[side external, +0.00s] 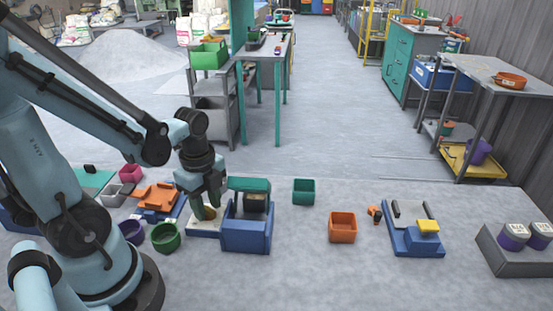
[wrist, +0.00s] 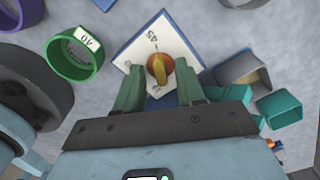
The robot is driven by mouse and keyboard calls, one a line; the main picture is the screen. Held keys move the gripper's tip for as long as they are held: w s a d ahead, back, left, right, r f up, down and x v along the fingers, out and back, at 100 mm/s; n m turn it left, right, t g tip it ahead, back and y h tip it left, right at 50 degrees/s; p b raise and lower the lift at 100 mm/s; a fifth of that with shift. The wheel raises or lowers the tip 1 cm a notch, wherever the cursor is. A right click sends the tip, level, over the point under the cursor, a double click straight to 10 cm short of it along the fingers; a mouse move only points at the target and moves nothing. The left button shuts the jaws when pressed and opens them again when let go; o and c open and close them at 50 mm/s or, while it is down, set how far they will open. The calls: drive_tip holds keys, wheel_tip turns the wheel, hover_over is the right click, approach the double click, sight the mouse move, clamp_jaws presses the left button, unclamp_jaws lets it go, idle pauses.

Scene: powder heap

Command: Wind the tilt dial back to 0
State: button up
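The tilt dial (wrist: 160,69) is an orange knob with a yellow ridge, on a white plate (wrist: 172,42) marked with a scale; a 45 is readable near the knob. What the ridge points at is too small to tell. In the side view the white plate (side external: 203,229) lies beside a blue box-like unit with a teal top (side external: 246,232), and the knob (side external: 209,213) is partly hidden by my fingers. My gripper (side external: 205,200) points down over the knob. In the wrist view my gripper's green fingers (wrist: 158,78) stand apart on either side of the knob, with gaps showing.
A green sieve cup (side external: 166,237) and a purple cup (side external: 131,231) stand left of the dial; an orange device (side external: 158,197) is behind them.

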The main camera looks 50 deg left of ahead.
clamp_jaws()
drive_tip(key=shift+n, duration=0.4)
drive_tip(key=n, duration=0.6)
drive_tip(key=shift+n, duration=0.3)
drive_tip(key=n, duration=0.4)
drive_tip(key=shift+n, duration=2.1)
